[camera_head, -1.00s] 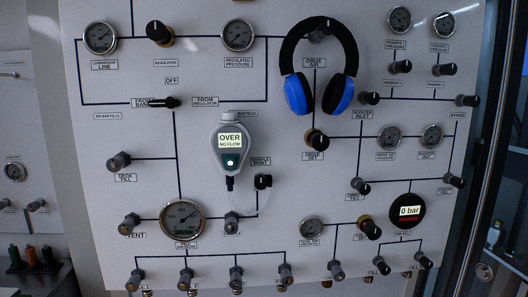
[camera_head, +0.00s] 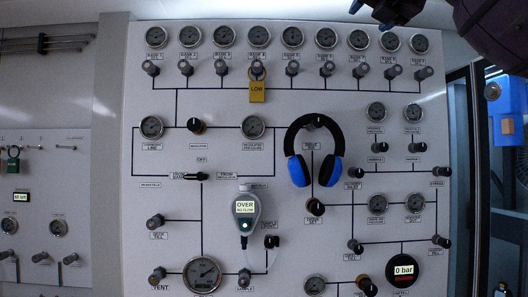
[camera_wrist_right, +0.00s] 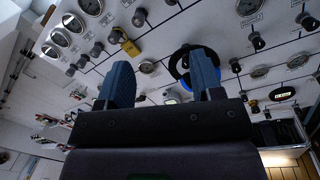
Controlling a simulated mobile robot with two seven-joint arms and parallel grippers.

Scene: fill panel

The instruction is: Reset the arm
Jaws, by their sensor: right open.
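My right gripper shows in the head view at the top right, where dark fingers (camera_head: 384,12) hang in front of the panel's upper edge. In the right wrist view its two blue-padded fingers (camera_wrist_right: 163,84) stand apart with nothing between them. The white fill panel (camera_head: 300,105) fills the middle of the head view, and the gripper is apart from its knobs. My left gripper is not in the frames.
Blue and black headphones (camera_head: 315,150) hang on the panel. A handheld meter (camera_head: 245,212) reads "OVER". A yellow "LOW" tag (camera_head: 257,90) hangs below a top-row knob. A round display (camera_head: 403,270) reads "0 bar". A blue object (camera_head: 508,120) is at the right.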

